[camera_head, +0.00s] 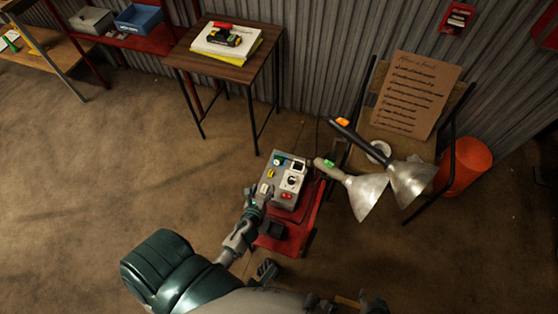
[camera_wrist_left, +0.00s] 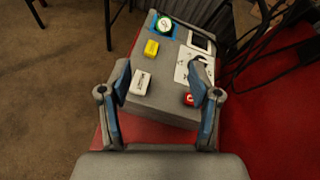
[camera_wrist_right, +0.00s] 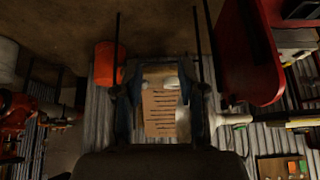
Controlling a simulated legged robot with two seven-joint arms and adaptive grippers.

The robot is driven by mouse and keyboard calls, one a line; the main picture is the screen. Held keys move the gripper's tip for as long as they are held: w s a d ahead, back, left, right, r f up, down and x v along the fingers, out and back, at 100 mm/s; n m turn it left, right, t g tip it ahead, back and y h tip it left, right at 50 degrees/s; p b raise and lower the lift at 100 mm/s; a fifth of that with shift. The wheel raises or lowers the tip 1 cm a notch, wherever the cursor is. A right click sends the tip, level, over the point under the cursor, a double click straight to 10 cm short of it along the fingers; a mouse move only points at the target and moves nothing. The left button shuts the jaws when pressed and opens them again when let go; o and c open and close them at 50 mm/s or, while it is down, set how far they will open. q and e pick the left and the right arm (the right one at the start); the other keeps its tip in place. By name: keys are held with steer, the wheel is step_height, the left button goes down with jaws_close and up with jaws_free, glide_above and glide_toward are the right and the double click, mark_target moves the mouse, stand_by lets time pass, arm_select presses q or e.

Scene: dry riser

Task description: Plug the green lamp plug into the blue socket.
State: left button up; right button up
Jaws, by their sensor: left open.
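A grey box (camera_wrist_left: 168,108) stands on a red cart, also in the head view (camera_head: 284,201). The blue socket (camera_wrist_left: 155,22) is a blue square at its far left corner. A round white piece with green marking (camera_wrist_left: 166,25) is over it; I cannot tell how deep it sits. My left gripper (camera_head: 261,192) is open above the near side of the box; its fingers (camera_wrist_left: 162,72) stand on either side of a white block (camera_wrist_left: 141,84), apart from it. The green-tagged lamp (camera_head: 364,193) leans right of the box. My right gripper (camera_wrist_right: 160,95) is open and empty.
An orange-tagged lamp (camera_head: 411,180) is beside the green-tagged one. A yellow block (camera_wrist_left: 151,48) and a red switch (camera_wrist_left: 188,99) are on the box. A paper sign (camera_head: 415,95) and a red bucket (camera_head: 467,168) stand right. Floor left of the cart is clear.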

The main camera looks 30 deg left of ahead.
arm_select(q)
steer(key=b, duration=0.2)
glide_toward(276, 163)
steer(key=shift+a+f+m, duration=0.15)
steer(key=shift+a+m, duration=0.15)
steer(key=shift+a, duration=0.1)
steer(key=b+x, duration=0.1)
steer(key=x, duration=0.2)
steer(key=shift+w, duration=0.55)
steer(key=x, duration=0.1)
steer(key=b+x, duration=0.1)
steer(key=x, duration=0.1)
steer(key=b+x, duration=0.1)
steer(key=x, duration=0.1)
steer(key=shift+d+f, duration=0.3)
steer(key=shift+f, duration=0.05)
steer(key=shift+w+r, duration=0.1)
jaws_close()
arm_select(e)
steer(key=w+a+r+t+y, duration=0.3)
steer(key=w+a+r+t, duration=0.2)
steer(key=w+r+t, duration=0.5)
steer(key=shift+w+r+t, duration=0.4)
steer(key=shift+w+t, duration=0.1)
steer(key=shift+w, duration=0.05)
